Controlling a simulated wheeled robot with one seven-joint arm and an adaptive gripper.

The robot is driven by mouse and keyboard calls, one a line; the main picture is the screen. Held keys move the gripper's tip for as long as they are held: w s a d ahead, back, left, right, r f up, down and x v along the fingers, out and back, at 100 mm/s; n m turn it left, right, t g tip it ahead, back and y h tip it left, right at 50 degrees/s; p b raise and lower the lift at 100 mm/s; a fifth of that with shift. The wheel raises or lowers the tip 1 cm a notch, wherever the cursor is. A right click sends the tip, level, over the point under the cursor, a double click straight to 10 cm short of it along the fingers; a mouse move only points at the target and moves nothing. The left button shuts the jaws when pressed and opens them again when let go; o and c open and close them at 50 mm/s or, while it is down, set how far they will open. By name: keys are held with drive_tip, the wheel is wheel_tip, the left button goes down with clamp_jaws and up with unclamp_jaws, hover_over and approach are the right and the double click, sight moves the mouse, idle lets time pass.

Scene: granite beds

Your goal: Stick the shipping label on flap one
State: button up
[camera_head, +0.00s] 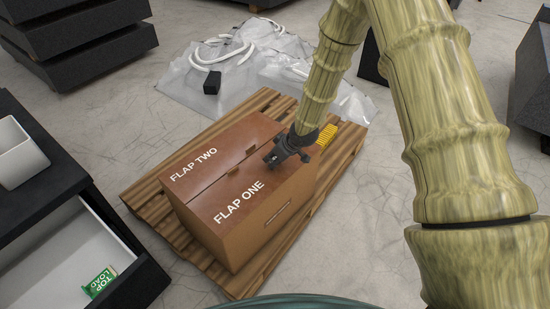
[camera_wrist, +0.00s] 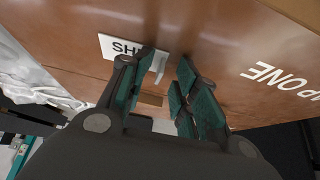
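The brown box shows flap one (camera_head: 248,187) and flap two (camera_head: 205,163) side by side, both lying closed with white lettering. My gripper (camera_head: 286,157) is over the far part of flap one, beyond its lettering. In the wrist view its fingers are apart, with a gap between them, so my gripper (camera_wrist: 167,72) is open. A white shipping label (camera_wrist: 118,46) reading "SHI" shows against the brown cardboard just beyond the left finger, which hides the rest of its text. It looks flat on the cardboard. I cannot make out the label in the head view.
The box stands on a wooden pallet (camera_head: 150,204). A yellow ribbed item (camera_head: 327,137) is behind it. Clear plastic sheeting (camera_head: 258,68) and a small black block (camera_head: 212,83) lie behind.

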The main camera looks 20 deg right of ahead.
drive_tip(key=v, duration=1.2)
idle(0.3)
drive_tip(key=shift+d, duration=0.1)
drive_tip(key=s+a+f+m+g, duration=0.3)
drive_tip(key=s+f+m, duration=0.1)
drive_tip(key=s+f, duration=1.35)
drive_tip(key=s+d+f+m+g+h, duration=0.15)
drive_tip(key=s+f, duration=0.25)
drive_tip(key=s, duration=0.7)
drive_tip(key=s+f+m+g+h, duration=0.15)
drive_tip(key=s+f, duration=0.25)
drive_tip(key=s, duration=0.7)
wheel_tip(320, 180, up, 21)
drive_tip(key=p, duration=2)
drive_tip(key=shift+s+d+t+p, duration=0.2)
drive_tip(key=shift+s+t+p, duration=0.2)
